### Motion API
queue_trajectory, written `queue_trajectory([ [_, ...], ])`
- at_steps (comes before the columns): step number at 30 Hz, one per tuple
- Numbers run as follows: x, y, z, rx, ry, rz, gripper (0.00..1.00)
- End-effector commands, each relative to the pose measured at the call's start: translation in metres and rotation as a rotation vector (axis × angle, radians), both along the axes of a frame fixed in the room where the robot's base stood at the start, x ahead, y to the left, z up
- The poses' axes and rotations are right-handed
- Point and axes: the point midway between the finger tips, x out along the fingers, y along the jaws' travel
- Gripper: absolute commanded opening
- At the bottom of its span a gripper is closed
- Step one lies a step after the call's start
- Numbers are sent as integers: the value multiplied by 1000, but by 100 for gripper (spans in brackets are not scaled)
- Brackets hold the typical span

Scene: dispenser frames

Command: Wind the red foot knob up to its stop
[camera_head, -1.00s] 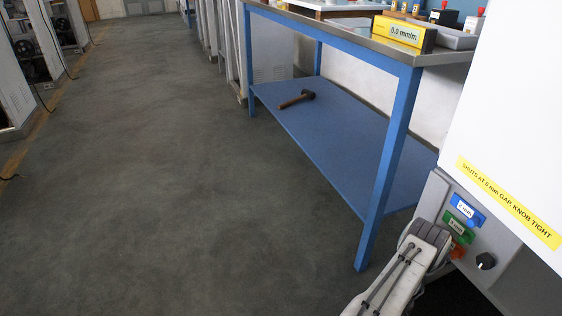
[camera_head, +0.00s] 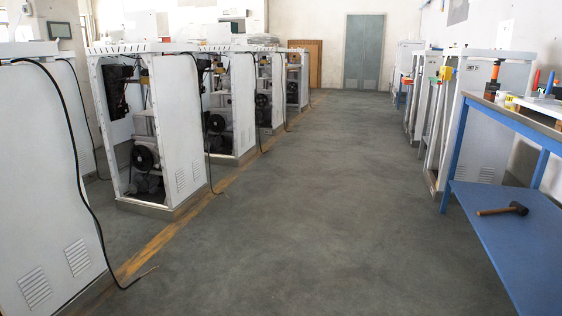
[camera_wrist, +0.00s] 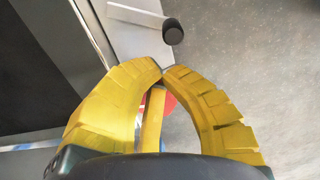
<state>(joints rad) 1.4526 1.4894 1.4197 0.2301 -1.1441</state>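In the wrist view my gripper (camera_wrist: 163,71) has its two yellow fingers bowed, with their tips meeting or nearly so. A small red patch (camera_wrist: 171,103) shows between the fingers, partly behind a narrow yellow bar. I cannot tell whether it is the red foot knob or whether the fingers touch it. A bit of blue shows below it, mostly hidden. Ahead of the fingertips is a black round cylinder (camera_wrist: 173,32) at the end of a pale bracket (camera_wrist: 137,15). The head view shows neither my gripper nor a red foot knob.
In the head view a wide grey floor aisle (camera_head: 300,190) is free. White open cabinets (camera_head: 185,130) line its left, with a black cable hanging down. At right is a blue bench (camera_head: 478,205) with a hammer (camera_head: 503,210) on its lower shelf. A grey door (camera_head: 363,52) closes the far end.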

Motion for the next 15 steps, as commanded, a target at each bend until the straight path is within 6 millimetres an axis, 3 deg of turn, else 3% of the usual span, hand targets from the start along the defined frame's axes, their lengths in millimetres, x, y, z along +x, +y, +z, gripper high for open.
queue_trajectory([
  [15, 4, 1, -4, 11, 2, 2, 0],
])
